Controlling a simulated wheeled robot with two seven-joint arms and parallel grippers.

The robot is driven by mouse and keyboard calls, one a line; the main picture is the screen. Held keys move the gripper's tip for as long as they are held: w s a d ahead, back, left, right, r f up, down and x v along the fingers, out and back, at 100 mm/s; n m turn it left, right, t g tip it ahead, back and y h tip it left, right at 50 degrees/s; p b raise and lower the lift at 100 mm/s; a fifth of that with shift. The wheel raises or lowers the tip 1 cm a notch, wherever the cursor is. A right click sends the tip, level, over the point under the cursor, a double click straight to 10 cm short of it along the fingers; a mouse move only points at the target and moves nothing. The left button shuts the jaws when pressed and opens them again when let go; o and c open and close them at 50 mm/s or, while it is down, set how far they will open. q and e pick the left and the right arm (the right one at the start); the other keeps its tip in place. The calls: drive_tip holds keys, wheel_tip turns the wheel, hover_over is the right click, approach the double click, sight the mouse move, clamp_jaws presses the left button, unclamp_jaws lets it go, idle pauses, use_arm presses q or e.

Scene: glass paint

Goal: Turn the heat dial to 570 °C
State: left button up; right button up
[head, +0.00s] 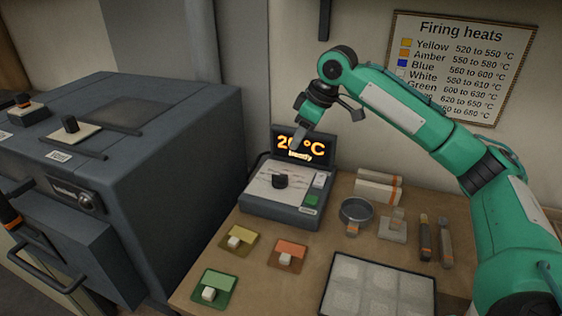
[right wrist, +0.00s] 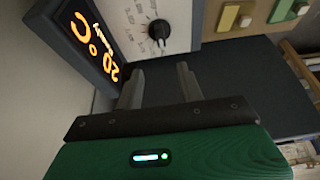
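The heat dial, a black knob (head: 280,181), sits on the pale face of a grey control box (head: 262,208). The same knob (right wrist: 159,31) shows in the right wrist view, beyond the fingertips and apart from them. The display (head: 323,147) reads 20 °C with "ready" below; in the head view my gripper covers part of it, but the right wrist view shows the display (right wrist: 88,40) more fully. My right gripper (head: 297,143) hangs above and behind the dial, in front of the display. Its two fingers (right wrist: 158,76) stand apart with nothing between them. My left gripper is not in view.
A dark kiln (head: 130,150) stands left of the box. Yellow (head: 240,240), orange (head: 287,253) and green (head: 214,290) pads lie in front. A metal dish (head: 356,212) and a pale tile tray (head: 345,308) are to the right. A firing-heats chart (head: 462,32) hangs on the wall.

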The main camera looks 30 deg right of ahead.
sight(278, 174)
drive_tip(key=x, duration=1.3)
drive_tip(key=shift+w+a+f+p, duration=0.1)
drive_tip(key=shift+f+p, duration=0.05)
drive_tip(key=shift+p, duration=0.25)
drive_tip(key=shift+c, duration=0.2)
clamp_jaws()
